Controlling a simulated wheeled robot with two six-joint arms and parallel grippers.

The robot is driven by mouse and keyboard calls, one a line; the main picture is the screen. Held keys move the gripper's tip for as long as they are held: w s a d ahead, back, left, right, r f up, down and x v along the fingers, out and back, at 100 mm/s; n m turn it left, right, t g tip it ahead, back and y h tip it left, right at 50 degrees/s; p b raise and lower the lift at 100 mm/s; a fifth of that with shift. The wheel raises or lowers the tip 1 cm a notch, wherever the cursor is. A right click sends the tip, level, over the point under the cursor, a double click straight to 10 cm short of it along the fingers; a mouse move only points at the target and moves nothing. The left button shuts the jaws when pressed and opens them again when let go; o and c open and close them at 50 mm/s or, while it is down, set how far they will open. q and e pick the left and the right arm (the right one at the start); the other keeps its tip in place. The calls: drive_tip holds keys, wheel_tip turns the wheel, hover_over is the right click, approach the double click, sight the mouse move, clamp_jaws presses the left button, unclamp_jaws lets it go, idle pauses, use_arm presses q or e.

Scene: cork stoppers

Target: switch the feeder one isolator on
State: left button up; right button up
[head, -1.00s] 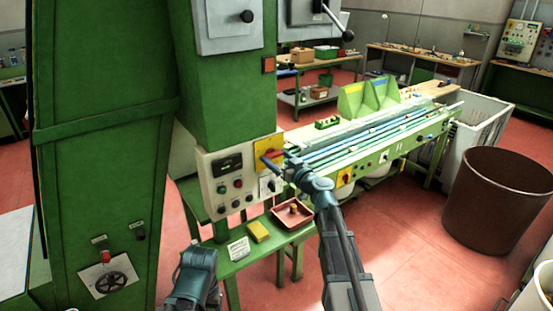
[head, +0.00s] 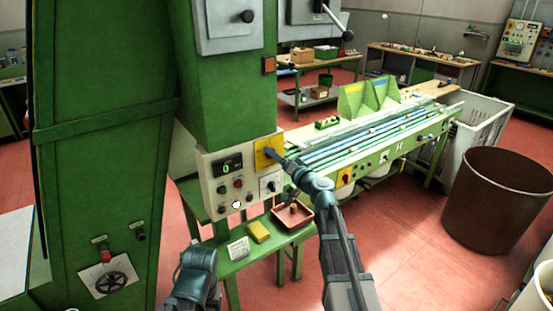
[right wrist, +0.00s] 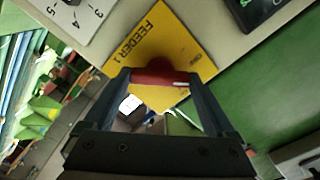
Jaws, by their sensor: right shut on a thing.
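The feeder one isolator is a red rotary handle (right wrist: 155,75) on a yellow plate (right wrist: 150,35) lettered FEEDER 1. In the head view the yellow plate (head: 260,146) is on the pale control panel (head: 209,180) of the green column. My right gripper (head: 273,155) reaches it from the right and hides the handle there. In the right wrist view my right gripper (right wrist: 158,85) has its fingers on either side of the handle, shut on it. The handle lies crosswise between the fingers, its white mark to the right. Of my left arm only links show, at the bottom.
The panel display (head: 228,165) shows a green 0, and a white lamp (head: 236,205) glows. A numbered dial (head: 269,184) sits below the plate. A red tray (head: 293,214) and yellow block (head: 258,232) are on the green bench below. A brown bin (head: 495,200) stands right.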

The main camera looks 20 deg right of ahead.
drive_tip(key=shift+m, duration=4.1)
drive_tip(key=o, duration=1.1)
drive_tip(key=shift+c, duration=0.2)
drive_tip(key=shift+s, duration=0.15)
drive_tip(key=v, duration=1.3)
drive_tip(key=shift+s, duration=0.3)
